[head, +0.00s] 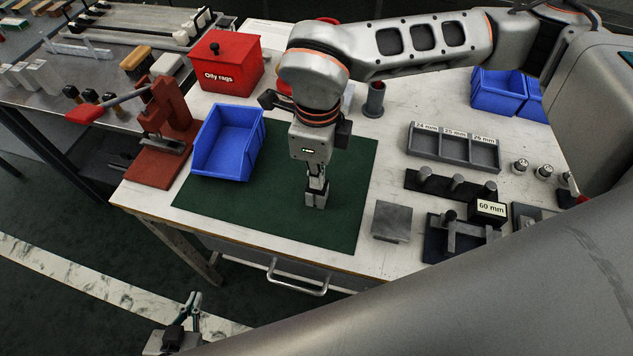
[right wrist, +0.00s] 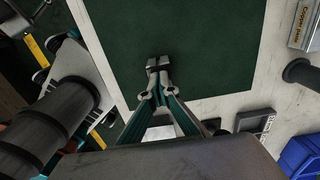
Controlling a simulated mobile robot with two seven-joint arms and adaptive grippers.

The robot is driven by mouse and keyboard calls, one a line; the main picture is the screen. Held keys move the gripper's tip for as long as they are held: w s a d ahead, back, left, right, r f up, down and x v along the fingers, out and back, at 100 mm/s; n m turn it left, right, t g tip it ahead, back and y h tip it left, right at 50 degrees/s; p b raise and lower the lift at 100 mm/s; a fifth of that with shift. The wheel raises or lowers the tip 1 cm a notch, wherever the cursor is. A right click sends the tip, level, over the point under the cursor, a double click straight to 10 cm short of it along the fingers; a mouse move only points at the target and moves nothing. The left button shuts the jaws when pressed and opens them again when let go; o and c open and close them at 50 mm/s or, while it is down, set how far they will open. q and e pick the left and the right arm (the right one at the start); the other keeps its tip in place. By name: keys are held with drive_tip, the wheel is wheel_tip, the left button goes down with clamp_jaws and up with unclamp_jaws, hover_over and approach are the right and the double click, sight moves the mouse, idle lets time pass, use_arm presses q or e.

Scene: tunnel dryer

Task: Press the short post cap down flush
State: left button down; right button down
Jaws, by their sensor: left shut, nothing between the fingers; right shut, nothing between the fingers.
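Several short cylindrical posts stand in a dark block (head: 451,188) on the right of the bench. Beside it a dark fixture (head: 433,240) carries posts and a crossbar, with a dark knob (head: 449,215) on top. I cannot tell which of these is the short post cap. My right gripper (head: 316,199) points down over the green mat (head: 270,215), shut and empty. Its closed fingertips also show over the mat in the right wrist view (right wrist: 158,64). My left gripper (head: 189,305) is at the bottom left, away from the bench top, shut and empty.
A labelled tray (head: 425,157), a 60 mm block (head: 488,211) and a grey plate (head: 391,221) lie right. A grey cylinder (head: 375,99) stands behind. The mat's front is clear.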

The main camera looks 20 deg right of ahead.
use_arm(q)
drive_tip(key=shift+w+r, duration=0.1)
drive_tip(key=shift+r, duration=0.1)
use_arm(e)
drive_tip(key=shift+f, duration=0.5)
idle(1.5)
use_arm(q)
drive_tip(key=shift+r, duration=0.1)
use_arm(e)
drive_tip(key=shift+r, duration=0.1)
